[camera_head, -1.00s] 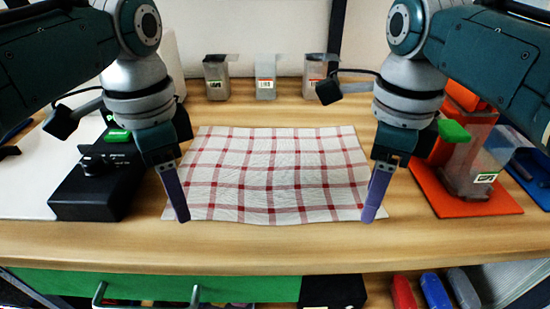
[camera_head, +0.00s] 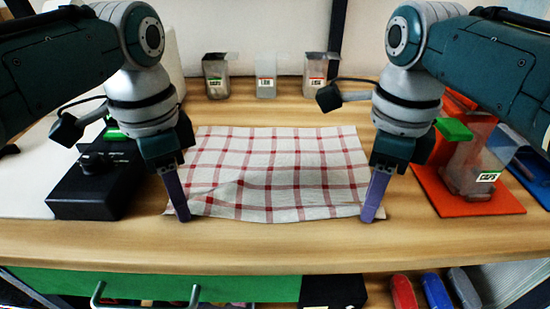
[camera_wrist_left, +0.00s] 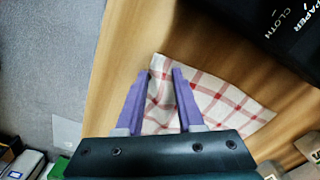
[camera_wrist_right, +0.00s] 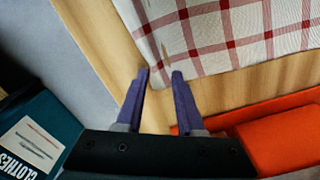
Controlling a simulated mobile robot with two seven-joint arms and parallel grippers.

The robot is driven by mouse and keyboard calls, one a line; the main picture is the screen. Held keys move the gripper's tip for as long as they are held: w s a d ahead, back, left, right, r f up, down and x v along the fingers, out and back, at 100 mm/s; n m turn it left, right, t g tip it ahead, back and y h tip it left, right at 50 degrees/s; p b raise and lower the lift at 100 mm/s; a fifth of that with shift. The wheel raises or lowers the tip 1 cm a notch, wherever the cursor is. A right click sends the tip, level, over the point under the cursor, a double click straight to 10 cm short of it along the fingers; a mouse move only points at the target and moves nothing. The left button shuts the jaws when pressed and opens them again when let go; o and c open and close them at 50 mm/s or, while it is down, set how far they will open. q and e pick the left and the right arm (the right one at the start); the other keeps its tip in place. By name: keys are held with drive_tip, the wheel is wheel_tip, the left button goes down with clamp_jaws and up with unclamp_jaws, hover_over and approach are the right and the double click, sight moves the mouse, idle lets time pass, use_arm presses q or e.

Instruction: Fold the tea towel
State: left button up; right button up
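The tea towel (camera_head: 270,180), white with red checks, lies spread on the wooden table with slight ripples towards its front edge. My left gripper (camera_head: 183,218) points down at its front left corner. In the left wrist view the towel (camera_wrist_left: 210,98) shows between and beyond the parted fingers (camera_wrist_left: 161,73). My right gripper (camera_head: 369,218) points down at the front right corner. In the right wrist view its fingers (camera_wrist_right: 161,74) are parted, with the towel's edge (camera_wrist_right: 215,40) just beyond the tips. Both grippers look open; whether the fingertips touch the cloth is unclear.
A black box (camera_head: 98,190) stands left of the towel. An orange mat (camera_head: 465,203) with a clear container (camera_head: 472,170) is at the right. Several small containers (camera_head: 266,80) stand behind. A green drawer front (camera_head: 230,287) lies below the table edge. Bare table runs along the front.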

use_arm(q)
drive_tip(key=shift+f, duration=0.1)
clamp_jaws()
use_arm(e)
drive_tip(key=shift+s+f, duration=0.1)
clamp_jaws()
idle(0.3)
